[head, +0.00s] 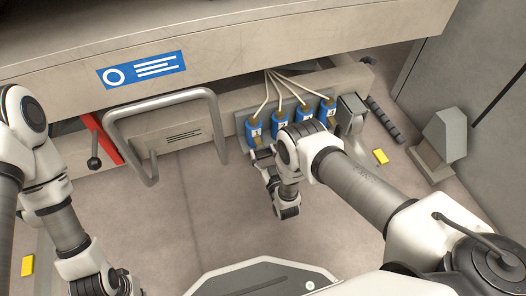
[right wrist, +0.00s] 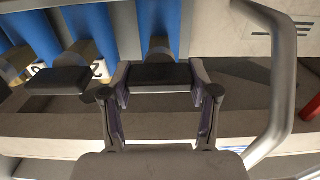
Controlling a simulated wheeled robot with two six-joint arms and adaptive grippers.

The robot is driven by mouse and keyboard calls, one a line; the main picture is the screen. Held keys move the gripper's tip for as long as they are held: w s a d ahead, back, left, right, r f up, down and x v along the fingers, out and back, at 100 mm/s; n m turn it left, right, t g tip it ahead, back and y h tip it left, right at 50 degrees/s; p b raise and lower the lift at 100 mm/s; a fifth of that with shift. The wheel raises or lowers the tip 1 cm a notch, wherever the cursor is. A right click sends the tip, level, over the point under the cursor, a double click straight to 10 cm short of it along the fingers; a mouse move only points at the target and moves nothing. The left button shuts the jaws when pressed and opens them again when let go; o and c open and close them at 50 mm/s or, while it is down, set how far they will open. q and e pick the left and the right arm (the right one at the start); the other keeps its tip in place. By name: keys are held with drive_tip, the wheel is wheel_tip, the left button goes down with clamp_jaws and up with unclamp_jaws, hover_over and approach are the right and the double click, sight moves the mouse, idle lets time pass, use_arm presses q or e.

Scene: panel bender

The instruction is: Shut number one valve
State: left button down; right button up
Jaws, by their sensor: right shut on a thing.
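The number one valve (head: 255,129) is the leftmost of several blue numbered valves in a row on the panel under the machine. In the right wrist view its blue body (right wrist: 158,18) is at the top middle, with its black handle (right wrist: 160,76) lying crosswise below. My right gripper (head: 261,153) is at this valve; in the right wrist view the gripper (right wrist: 160,88) has a finger at each end of the black handle and is shut on it. My left gripper (head: 101,286) hangs low at the left, away from the valves, with its fingers unclear.
The number two valve (head: 280,124) is close beside, and its black handle (right wrist: 58,80) shows in the right wrist view. A grey bar handle (head: 216,125) stands out left of the valves. A red part with a black-knobbed lever (head: 94,162) is farther left. Open floor lies below.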

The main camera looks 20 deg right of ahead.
drive_tip(key=o, duration=1.2)
drive_tip(key=shift+c, duration=0.2)
drive_tip(key=s, duration=0.7)
drive_tip(key=shift+s+d, duration=0.15)
drive_tip(key=shift+s, duration=0.1)
